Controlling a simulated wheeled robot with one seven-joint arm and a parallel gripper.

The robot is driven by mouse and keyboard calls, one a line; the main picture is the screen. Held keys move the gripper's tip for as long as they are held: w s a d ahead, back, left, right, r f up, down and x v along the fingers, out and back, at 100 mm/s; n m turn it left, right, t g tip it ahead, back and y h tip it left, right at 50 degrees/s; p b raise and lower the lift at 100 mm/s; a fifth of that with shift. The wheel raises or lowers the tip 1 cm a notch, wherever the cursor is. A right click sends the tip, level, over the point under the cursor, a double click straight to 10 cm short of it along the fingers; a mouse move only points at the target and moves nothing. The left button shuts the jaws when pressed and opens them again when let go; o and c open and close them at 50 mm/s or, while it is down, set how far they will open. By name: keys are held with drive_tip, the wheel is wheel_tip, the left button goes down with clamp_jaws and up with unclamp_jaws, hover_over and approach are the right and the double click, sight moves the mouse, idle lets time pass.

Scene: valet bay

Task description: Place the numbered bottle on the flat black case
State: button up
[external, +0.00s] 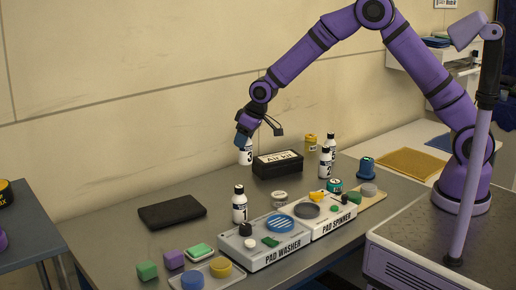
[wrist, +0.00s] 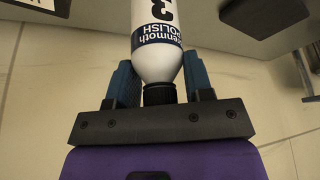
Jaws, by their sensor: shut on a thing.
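My gripper (external: 243,139) is shut on the numbered bottle (external: 246,156), a white bottle with a dark label band and the number 3. In the wrist view, the two blue fingers of my gripper (wrist: 160,75) flank the bottle's (wrist: 157,45) black cap and shoulder. Its lower end is cut off there. In the external view the bottle is upright near the table's back edge, left of the Air kit box. I cannot tell if its base touches the table. The flat black case (external: 172,212) lies on the table to the front left, with nothing on it.
The black Air kit box (external: 278,164) stands right of the bottle. Another white bottle (external: 239,206) stands right of the case, beside the pad washer (external: 265,242). More bottles (external: 325,162) stand at the back right. Green and purple blocks (external: 173,259) lie in front of the case.

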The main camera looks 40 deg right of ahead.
drive_tip(key=s+a+r+n+g+y, duration=0.15)
drive_tip(key=a+n, duration=0.25)
drive_tip(key=a, duration=2.1)
drive_tip(key=shift+t, duration=0.25)
wheel_tip(320, 180, down, 9)
drive_tip(key=shift+w, duration=0.15)
drive_tip(key=shift+f, duration=0.15)
drive_tip(key=o, duration=1)
drive_tip(key=v, duration=1.2)
drive_tip(key=shift+a+r, duration=0.1)
drive_tip(key=shift+r, duration=0.1)
